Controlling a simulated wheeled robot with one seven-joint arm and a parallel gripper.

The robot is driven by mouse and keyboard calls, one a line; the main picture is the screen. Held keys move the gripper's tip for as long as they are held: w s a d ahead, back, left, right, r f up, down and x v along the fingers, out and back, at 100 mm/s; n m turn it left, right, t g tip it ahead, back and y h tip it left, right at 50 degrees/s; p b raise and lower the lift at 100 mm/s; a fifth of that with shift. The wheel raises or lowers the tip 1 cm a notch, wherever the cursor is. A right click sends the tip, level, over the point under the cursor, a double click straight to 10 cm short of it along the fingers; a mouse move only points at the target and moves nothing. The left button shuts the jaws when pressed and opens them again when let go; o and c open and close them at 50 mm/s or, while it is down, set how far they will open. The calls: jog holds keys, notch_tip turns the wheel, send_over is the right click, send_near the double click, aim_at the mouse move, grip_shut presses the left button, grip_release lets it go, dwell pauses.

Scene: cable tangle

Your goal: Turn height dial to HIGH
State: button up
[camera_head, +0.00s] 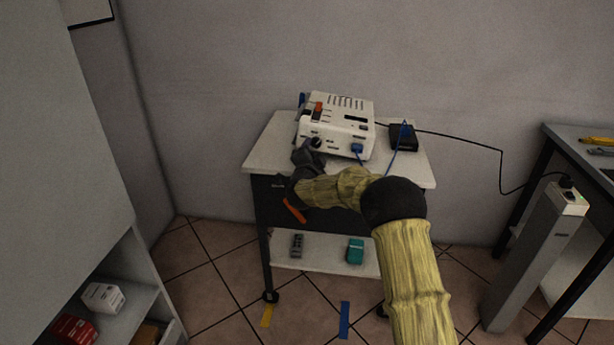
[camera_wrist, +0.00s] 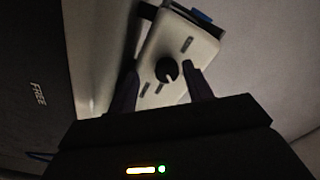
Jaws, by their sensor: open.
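The height dial is a round black knob (camera_wrist: 167,70) with a pale pointer mark, on the end face of a white device (camera_wrist: 205,42). In the wrist view the pointer is toward the lower right; small dark labels around the knob are too small to read. In the head view the white device (camera_head: 349,113) stands on the cart top, and the dark knob (camera_head: 315,143) shows at its front left. My gripper (camera_wrist: 160,82) is open, with its two fingers on either side of the knob. I cannot tell whether they touch it.
The device is on a small white-topped cart (camera_head: 267,150) against the wall. A black power box (camera_head: 403,138) with a cable lies to its right. A blue plug (camera_head: 357,148) sits in the device's front. A grey post (camera_head: 537,255) and a dark table (camera_head: 582,135) stand right.

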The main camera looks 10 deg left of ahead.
jog(key=s, duration=1.6)
jog(key=shift+a+p, duration=0.2)
jog(key=shift+p, duration=0.25)
jog(key=shift+d, duration=0.1)
jog(key=s+d+f+n+g, duration=0.4)
jog(key=s+d+n+g, duration=0.2)
jog(key=s+d, duration=0.6)
jog(key=s+d+f+n+g, duration=0.4)
jog(key=s+d+g, duration=0.5)
jog(key=s, duration=0.9)
jog(key=d+n, duration=0.2)
jog(key=d, duration=0.1)
jog(key=shift+s+d+y, duration=0.15)
jog(key=shift+s+y, duration=0.05)
jog(key=shift+y, duration=0.1)
jog(key=shift+c, duration=0.4)
